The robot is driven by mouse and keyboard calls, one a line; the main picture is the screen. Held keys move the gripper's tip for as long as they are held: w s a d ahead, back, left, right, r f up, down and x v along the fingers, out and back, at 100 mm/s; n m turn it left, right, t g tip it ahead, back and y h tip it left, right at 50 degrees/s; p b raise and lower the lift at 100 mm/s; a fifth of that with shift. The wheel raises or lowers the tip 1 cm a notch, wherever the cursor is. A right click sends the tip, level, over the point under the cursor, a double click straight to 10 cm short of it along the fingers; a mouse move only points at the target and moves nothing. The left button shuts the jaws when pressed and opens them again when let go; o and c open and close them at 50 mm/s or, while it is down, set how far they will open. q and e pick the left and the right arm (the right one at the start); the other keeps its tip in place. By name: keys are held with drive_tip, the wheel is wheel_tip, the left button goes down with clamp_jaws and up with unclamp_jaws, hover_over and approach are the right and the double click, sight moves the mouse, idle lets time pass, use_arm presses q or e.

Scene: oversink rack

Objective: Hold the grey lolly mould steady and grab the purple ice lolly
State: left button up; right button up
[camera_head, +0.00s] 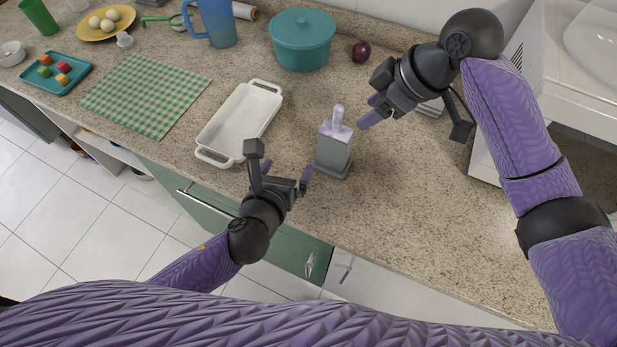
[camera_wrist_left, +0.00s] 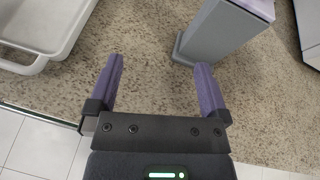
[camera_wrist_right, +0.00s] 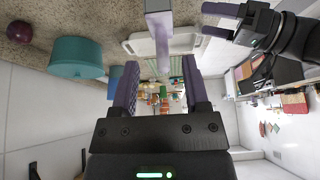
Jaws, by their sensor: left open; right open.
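The grey lolly mould (camera_head: 333,157) stands upright on the counter near its front edge. The pale purple ice lolly (camera_head: 336,131) sits in its top with its stick pointing up. My left gripper (camera_head: 288,173) is open and empty, left of the mould and apart from it. The left wrist view shows the mould (camera_wrist_left: 222,38) beyond the right finger. My right gripper (camera_head: 368,110) is open and empty, right of the lolly stick. In the right wrist view the lolly (camera_wrist_right: 160,30) lies ahead, its stick reaching toward the space between the fingertips; contact cannot be told.
A white baking dish (camera_head: 209,153) lies left of the mould. Behind are a teal pot (camera_head: 303,40), a plum-like fruit (camera_head: 361,50) and a blue jug (camera_head: 218,22). A white appliance (camera_head: 545,90) stands at the right.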

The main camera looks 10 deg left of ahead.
sight(330, 156)
use_arm(q)
drive_tip(key=d+m, duration=0.1)
drive_tip(key=s+d+m+h, duration=0.1)
drive_tip(key=d, duration=0.1)
drive_tip(key=d+r+m+h, duration=0.1)
drive_tip(key=d, duration=0.1)
drive_tip(key=shift+s+d, duration=0.2)
drive_tip(key=shift+s, duration=0.15)
drive_tip(key=x, duration=0.9)
drive_tip(key=shift+d+f, duration=0.1)
drive_tip(key=shift+f, duration=0.05)
drive_tip(key=c, duration=1)
drive_tip(key=shift+c, duration=0.2)
use_arm(e)
drive_tip(key=shift+s+f, duration=0.1)
drive_tip(key=shift+f, duration=0.2)
drive_tip(key=c, duration=0.3)
drive_tip(key=s+f+m+t, duration=0.1)
drive_tip(key=s+f+m+t+y, duration=0.1)
drive_tip(key=m+t, duration=0.1)
drive_tip(key=s+f+m+t, duration=0.1)
drive_tip(key=t, duration=0.1)
drive_tip(key=shift+d, duration=0.15)
drive_tip(key=shift+c, duration=0.3)
drive_tip(key=s+d+r+m+t+y, duration=0.1)
drive_tip(key=s+r+m+t, duration=0.2)
drive_tip(key=s+t, duration=0.1)
drive_tip(key=x, duration=1.2)
drive_tip(key=shift+a+r, duration=0.15)
drive_tip(key=shift+r, duration=0.15)
